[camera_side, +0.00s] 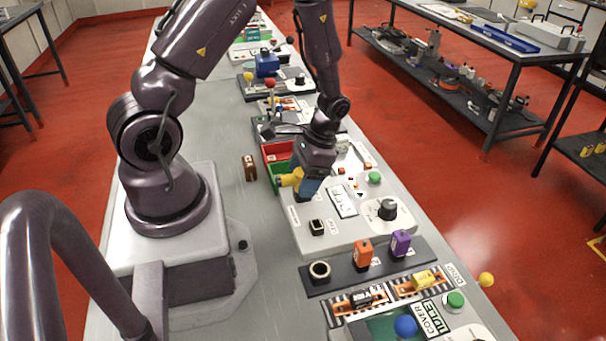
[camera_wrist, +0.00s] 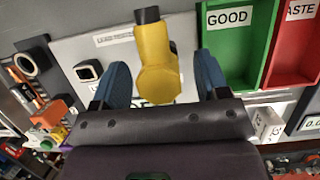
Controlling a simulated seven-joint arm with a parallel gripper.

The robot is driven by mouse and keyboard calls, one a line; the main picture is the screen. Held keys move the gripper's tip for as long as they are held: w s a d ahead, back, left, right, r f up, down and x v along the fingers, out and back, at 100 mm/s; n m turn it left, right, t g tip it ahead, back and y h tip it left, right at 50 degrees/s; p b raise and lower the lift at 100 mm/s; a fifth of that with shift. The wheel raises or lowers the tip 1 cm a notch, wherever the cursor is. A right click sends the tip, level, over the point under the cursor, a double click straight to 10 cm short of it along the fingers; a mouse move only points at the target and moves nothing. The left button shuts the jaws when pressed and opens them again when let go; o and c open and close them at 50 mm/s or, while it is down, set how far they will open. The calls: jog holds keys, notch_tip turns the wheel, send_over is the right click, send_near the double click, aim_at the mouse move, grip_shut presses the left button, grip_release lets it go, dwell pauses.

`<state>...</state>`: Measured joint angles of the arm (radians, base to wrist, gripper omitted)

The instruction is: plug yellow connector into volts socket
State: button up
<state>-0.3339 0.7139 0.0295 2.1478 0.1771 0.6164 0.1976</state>
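The yellow connector (camera_side: 291,179) is beside the green bin, left of my gripper (camera_side: 308,187) in the side view. In the wrist view the connector (camera_wrist: 157,65) lies between my gripper's two blue fingers (camera_wrist: 160,80), its dark tip toward the top edge. A gap shows between the connector and each finger, wider on the right, so my gripper looks open around it. A dark square socket with a pale rim (camera_side: 317,227) is on the grey panel; it also shows in the wrist view (camera_wrist: 88,70). Its label is too small to read, so I cannot confirm it is the volts socket.
A green bin (camera_wrist: 227,45) marked GOOD and a red bin (camera_wrist: 289,60) adjoin the panel. A black knob (camera_side: 387,209) and green button (camera_side: 375,178) stand on the panel. Orange (camera_side: 364,252) and purple (camera_side: 401,242) blocks stand on the dark strip in front. A brown block (camera_side: 250,167) stands left of the bins.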

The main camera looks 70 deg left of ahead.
jog(key=v, duration=1.3)
jog(key=s+d+r+t, duration=0.4)
jog(key=d+r, duration=0.1)
jog(key=r, duration=0.3)
jog(key=s+d+r+t, duration=0.5)
jog(key=d+r, duration=0.1)
jog(key=r, duration=0.3)
jog(key=shift+s+d+t, duration=0.25)
jog(key=shift+t, duration=0.05)
